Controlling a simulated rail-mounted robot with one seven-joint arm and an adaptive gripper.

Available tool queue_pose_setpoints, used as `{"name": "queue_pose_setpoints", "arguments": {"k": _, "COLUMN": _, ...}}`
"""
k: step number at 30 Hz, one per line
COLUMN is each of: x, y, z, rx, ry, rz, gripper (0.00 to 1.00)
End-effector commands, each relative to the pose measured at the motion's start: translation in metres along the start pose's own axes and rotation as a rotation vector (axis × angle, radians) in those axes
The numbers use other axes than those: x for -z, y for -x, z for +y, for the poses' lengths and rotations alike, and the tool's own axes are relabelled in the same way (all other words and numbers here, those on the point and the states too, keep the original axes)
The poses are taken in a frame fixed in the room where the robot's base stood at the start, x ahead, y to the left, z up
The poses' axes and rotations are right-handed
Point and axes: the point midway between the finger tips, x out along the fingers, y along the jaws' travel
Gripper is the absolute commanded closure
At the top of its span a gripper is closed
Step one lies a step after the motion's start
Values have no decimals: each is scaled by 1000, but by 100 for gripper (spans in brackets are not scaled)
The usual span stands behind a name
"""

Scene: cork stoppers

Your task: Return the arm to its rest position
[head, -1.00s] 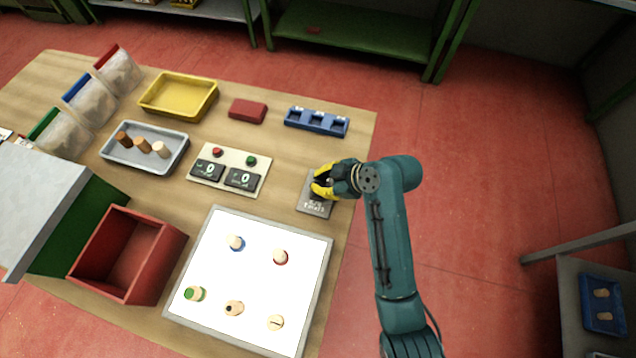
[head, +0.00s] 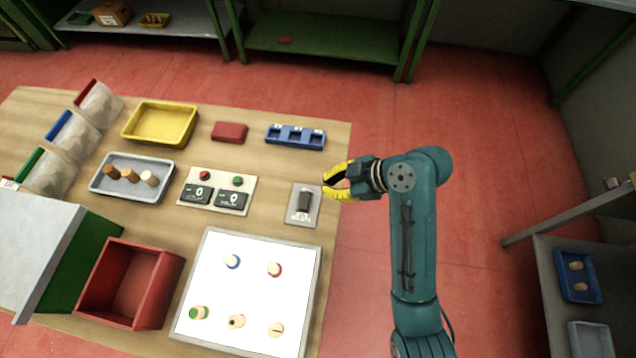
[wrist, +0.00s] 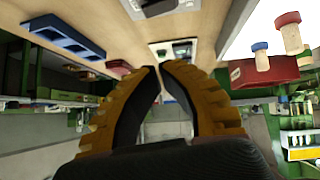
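My gripper (head: 338,181) has yellow fingers and sits at the right edge of the wooden table, just right of a grey plate (head: 302,218) with a dark block on it. In the wrist view its two fingers (wrist: 160,72) curve toward each other with a narrow gap at the tips. Nothing shows between them. My teal arm reaches up from the bottom right, over the red floor.
A white lit panel (head: 215,290) with several corks lies at the table's front. A red open box (head: 160,290), grey tray (head: 105,190), yellow tray (head: 192,135), blue slotted block (head: 296,147) and counter panel (head: 245,182) stand left.

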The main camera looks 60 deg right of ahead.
Motion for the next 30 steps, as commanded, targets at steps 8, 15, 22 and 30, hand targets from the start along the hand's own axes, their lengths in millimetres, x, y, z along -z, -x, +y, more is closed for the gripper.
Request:
{"name": "queue_pose_setpoints", "arguments": {"k": 8, "x": 0, "y": 2, "z": 0, "rx": 0, "ry": 1, "rz": 1, "gripper": 100}}
{"name": "queue_pose_setpoints", "arguments": {"k": 15, "x": 0, "y": 2, "z": 0, "rx": -1, "ry": 1, "rz": 1, "gripper": 100}}
{"name": "queue_pose_setpoints", "arguments": {"k": 22, "x": 8, "y": -4, "z": -5, "rx": 17, "ry": 20, "rz": 5, "gripper": 100}}
{"name": "queue_pose_setpoints", "arguments": {"k": 30, "x": 161, "y": -67, "z": -89, "rx": 144, "ry": 391, "rz": 104, "gripper": 100}}
